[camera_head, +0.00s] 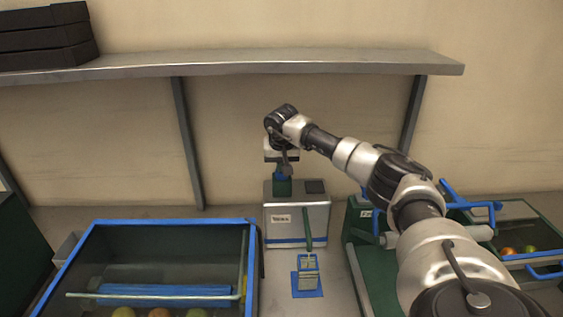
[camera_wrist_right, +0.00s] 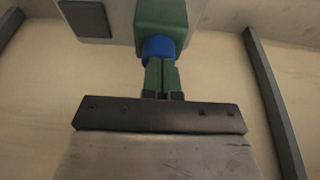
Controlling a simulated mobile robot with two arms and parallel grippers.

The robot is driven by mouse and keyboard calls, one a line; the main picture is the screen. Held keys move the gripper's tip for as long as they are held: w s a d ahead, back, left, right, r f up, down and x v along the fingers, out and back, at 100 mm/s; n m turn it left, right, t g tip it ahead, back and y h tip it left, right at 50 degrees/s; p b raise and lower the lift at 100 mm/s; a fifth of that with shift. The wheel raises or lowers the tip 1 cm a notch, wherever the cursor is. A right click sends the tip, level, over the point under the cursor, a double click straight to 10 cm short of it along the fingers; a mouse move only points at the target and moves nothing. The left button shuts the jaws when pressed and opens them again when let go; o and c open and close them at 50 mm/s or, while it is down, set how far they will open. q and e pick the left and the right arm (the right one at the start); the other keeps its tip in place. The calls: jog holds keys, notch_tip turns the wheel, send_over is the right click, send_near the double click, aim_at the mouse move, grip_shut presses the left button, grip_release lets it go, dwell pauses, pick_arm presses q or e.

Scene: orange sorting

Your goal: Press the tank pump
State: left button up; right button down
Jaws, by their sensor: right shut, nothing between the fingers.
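The tank (camera_head: 285,240) is a grey metal box with a blue stripe and a white label, standing against the back wall. On its top left is the pump, a green block (camera_head: 283,188) with a blue button (camera_wrist_right: 158,48) on it. My right gripper (camera_head: 282,172) is directly above the pump, pointing down. In the right wrist view its green fingers (camera_wrist_right: 161,66) are shut and empty, with their tips at the blue button. I cannot tell whether they touch it or how far it is pressed. My left gripper is not in view.
A blue-rimmed washing tub (camera_head: 175,222) with fruit is at front left. A small stand on a blue pad (camera_head: 310,292) is in front of the tank. A blue-framed green bin (camera_head: 540,225) with fruit is at right. A metal shelf (camera_head: 240,68) runs above.

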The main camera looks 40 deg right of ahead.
jog(key=shift+f, duration=0.95)
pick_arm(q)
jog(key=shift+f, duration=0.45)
pick_arm(e)
jog(key=shift+s, duration=0.1)
jog(key=shift+a+r+b, duration=0.15)
jog(key=shift+r+b, duration=0.2)
jog(key=shift+r, duration=0.2)
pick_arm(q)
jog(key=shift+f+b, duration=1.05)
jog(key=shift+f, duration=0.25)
pick_arm(e)
jog(key=v, duration=1)
jog(key=shift+f, duration=0.1)
